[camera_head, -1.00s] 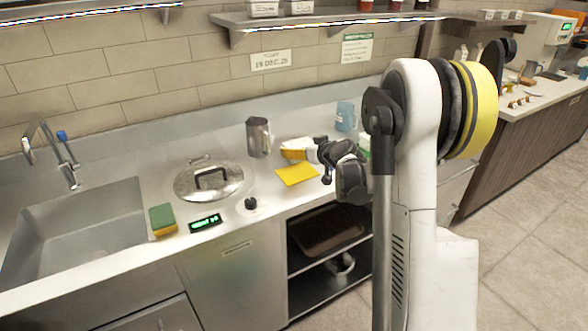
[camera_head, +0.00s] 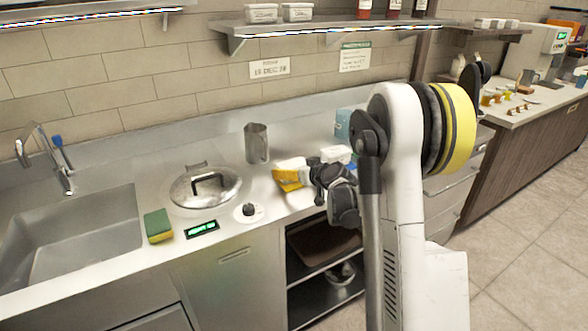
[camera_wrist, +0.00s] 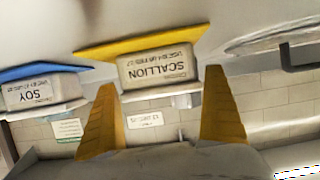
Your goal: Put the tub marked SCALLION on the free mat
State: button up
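The white tub marked SCALLION (camera_wrist: 158,67) is upside down in the inverted wrist view, so it stands upright. The yellow mat (camera_wrist: 95,50) lies right beneath it; whether the tub's base touches the mat is hard to tell. My gripper (camera_wrist: 160,95) has its yellow fingers on either side of the tub, close against its upper part, and looks shut on it. In the head view the tub (camera_head: 291,163) is partly hidden by a finger, and my gripper (camera_head: 290,178) reaches in from the right. A white tub marked SOY (camera_wrist: 42,93) sits on a blue mat (camera_wrist: 40,72).
A metal pitcher (camera_head: 256,143) and a blue jug (camera_head: 343,125) stand behind.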

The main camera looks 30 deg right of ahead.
jog(key=shift+s+r, duration=0.1)
jog(key=shift+r, duration=0.2)
jog(key=p+v, duration=0.3)
jog(key=v, duration=0.8)
jog(key=shift+s+r+p, duration=0.1)
jog(key=shift+s+p, duration=0.2)
jog(key=shift+p, duration=0.1)
jog(key=s+a+r+g, duration=0.1)
jog(key=s+a+r, duration=0.15)
jog(key=a, duration=0.25)
jog(key=s+a+r+g+y, duration=0.1)
jog(key=s+a, duration=0.2)
jog(key=a, duration=0.2)
jog(key=s+a+r+g, duration=0.1)
jog(key=s+a+r, duration=0.15)
jog(key=a, duration=0.25)
jog(key=s+a+g, duration=0.1)
jog(key=s+a, duration=0.2)
jog(key=s, duration=0.6)
jog(key=s+a+g+h, duration=0.1)
jog(key=s+a, duration=0.3)
jog(key=s, duration=0.6)
jog(key=shift+s+f+g, duration=0.3)
jog(key=shift+f+g, duration=0.05)
jog(key=shift+g, duration=0.45)
